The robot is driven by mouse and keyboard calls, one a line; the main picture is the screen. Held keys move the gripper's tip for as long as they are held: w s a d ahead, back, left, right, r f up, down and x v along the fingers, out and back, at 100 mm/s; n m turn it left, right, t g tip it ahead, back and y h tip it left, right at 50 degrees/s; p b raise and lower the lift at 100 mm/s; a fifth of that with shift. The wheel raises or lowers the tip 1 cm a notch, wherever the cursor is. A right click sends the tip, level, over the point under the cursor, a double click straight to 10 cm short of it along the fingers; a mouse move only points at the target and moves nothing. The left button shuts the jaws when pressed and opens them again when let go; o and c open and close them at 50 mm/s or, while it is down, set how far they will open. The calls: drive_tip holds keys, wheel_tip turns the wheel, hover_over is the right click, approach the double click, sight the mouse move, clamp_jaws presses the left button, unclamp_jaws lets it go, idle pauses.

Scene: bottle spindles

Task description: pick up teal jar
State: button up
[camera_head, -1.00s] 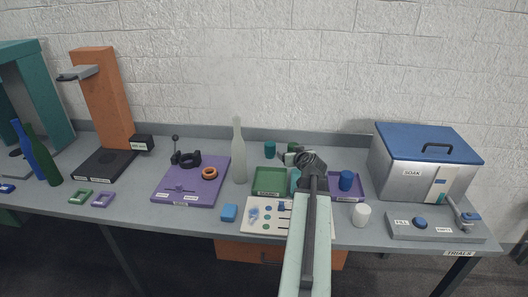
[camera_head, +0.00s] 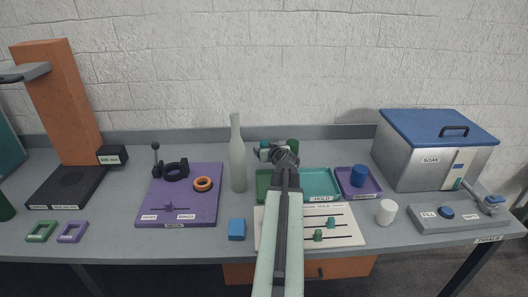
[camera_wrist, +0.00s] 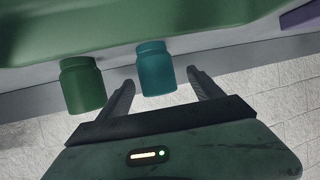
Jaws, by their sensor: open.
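The teal jar (camera_wrist: 155,68) stands between the two open fingers of my gripper (camera_wrist: 161,78) in the wrist view. A gap shows on either side of it, and the fingers do not appear to touch it. In the head view my gripper (camera_head: 267,151) is at the back of the table, behind the green tray, and mostly hides the teal jar. A dark green jar (camera_wrist: 82,85) stands just left of the gripper in the wrist view. In the head view the green jar (camera_head: 293,146) shows to the right of my wrist.
A green tray (camera_head: 262,185), a teal tray (camera_head: 322,182) and a purple tray (camera_head: 372,182) with a blue jar (camera_head: 358,176) lie in front. A tall pale bottle (camera_head: 238,160) stands close left. The grey back ledge (camera_head: 340,134) and wall are behind.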

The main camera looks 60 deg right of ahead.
drive_tip(key=b+x, duration=0.1)
drive_tip(key=x, duration=0.5)
drive_tip(key=shift+s+d+r+b, duration=0.1)
drive_tip(key=shift+s+d+b, duration=0.05)
drive_tip(key=shift+b, duration=0.2)
drive_tip(key=shift+r, duration=0.1)
clamp_jaws()
drive_tip(key=shift+r, duration=0.1)
